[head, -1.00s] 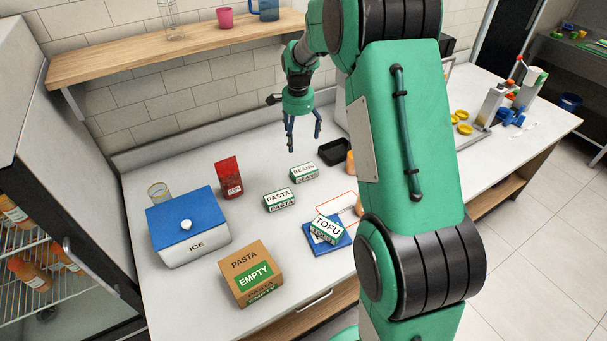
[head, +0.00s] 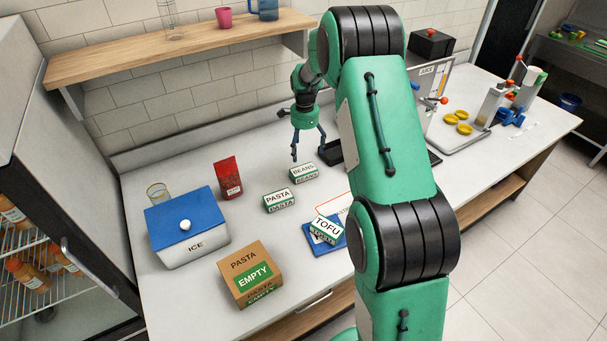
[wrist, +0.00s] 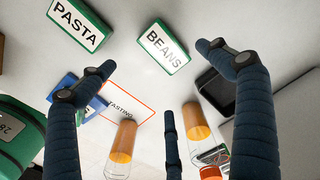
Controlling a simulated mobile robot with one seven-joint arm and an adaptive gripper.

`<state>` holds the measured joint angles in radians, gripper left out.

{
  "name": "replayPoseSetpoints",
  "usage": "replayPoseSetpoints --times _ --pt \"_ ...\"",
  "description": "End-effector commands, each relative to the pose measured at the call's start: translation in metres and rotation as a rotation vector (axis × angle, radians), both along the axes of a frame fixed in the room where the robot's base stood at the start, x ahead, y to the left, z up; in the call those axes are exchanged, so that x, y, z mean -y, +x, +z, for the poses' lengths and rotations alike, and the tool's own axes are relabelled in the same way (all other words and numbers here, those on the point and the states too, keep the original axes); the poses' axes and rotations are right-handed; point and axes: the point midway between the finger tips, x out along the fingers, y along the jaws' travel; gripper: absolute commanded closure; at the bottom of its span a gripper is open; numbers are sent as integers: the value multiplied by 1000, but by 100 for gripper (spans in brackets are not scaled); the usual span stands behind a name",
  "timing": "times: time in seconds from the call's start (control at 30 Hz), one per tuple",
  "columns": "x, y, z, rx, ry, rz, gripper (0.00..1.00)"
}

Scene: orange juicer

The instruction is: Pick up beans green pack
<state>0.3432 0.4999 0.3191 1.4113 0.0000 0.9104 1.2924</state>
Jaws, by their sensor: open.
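The beans pack (head: 304,172) is a small green and white box lying on the white counter, behind and right of the pasta pack (head: 278,200). In the wrist view the beans pack (wrist: 163,46) shows its white label face, ahead of the fingers and near the gap between them. My gripper (head: 308,155) is open and empty, above the counter just behind the beans pack. In the wrist view its dark blue fingers (wrist: 160,75) are spread wide, and none touches the pack.
A black tray (head: 330,152) lies right of the beans pack. A tofu pack (head: 326,228) sits on a blue mat, with an empty pasta carton (head: 252,273), an ice box (head: 187,240) and a red bag (head: 229,178) nearby. Orange-bottomed glasses (wrist: 123,145) show in the wrist view.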

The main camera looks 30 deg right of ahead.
Motion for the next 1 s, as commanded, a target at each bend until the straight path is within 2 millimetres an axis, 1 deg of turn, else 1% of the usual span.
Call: replayPoseSetpoints --times 0.17,0.4,0.53,0.7,1.0 --pt "0 -1 -21 -3 1 0 9" --pt "0 -1 -59 -3 1 1 9" --pt "0 -1 -73 -2 1 1 9" --pt "0 -1 -81 -1 0 1 9" --pt "0 0 -81 -1 0 1 9"
